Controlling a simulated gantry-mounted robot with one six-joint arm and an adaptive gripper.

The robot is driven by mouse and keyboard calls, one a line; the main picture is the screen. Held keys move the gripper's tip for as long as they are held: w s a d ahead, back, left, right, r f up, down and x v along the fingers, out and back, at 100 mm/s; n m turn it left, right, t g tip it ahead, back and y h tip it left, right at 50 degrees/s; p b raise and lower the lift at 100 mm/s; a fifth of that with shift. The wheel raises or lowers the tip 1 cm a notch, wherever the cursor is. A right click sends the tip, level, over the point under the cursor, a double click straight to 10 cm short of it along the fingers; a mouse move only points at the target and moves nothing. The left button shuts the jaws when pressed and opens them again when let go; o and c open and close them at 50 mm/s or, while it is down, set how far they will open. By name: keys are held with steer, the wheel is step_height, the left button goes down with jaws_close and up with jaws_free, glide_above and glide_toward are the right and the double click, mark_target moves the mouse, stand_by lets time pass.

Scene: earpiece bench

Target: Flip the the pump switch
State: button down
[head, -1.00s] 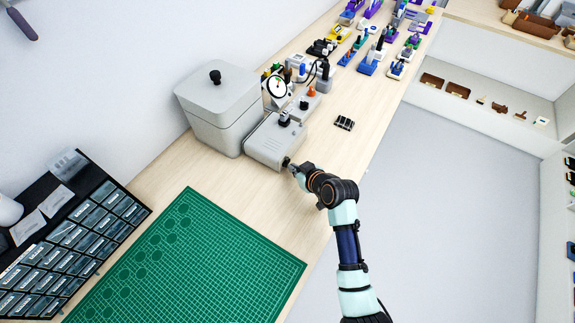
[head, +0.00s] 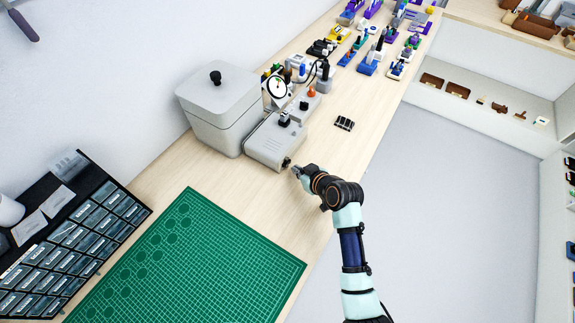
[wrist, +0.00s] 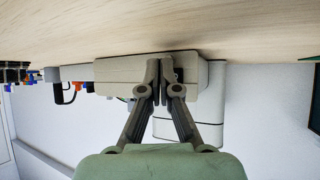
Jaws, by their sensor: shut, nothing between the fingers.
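The pump unit is a pale grey box (head: 272,143) joined to a larger lidded grey chamber (head: 218,118) with a black knob. A small black switch (head: 286,162) sits on the box's near end in the head view. My gripper (head: 297,171) is just right of that end, with a small gap to the switch. In the wrist view my gripper (wrist: 165,62) is shut and empty, its fingertips in front of the grey box (wrist: 120,75). A dark spot, perhaps the switch, shows beside the fingertips, mostly hidden. I cannot tell the switch's position.
A round gauge (head: 277,87) stands behind the pump box. A small black item (head: 344,123) lies on the wooden bench to the right. A green cutting mat (head: 190,262) lies in front. Several tools and parts crowd the back of the bench.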

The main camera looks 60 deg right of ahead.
steer(key=shift+s, duration=0.1)
steer(key=shift+s+d+p, duration=0.2)
steer(key=shift+s+p, duration=0.15)
steer(key=shift+s, duration=2.1)
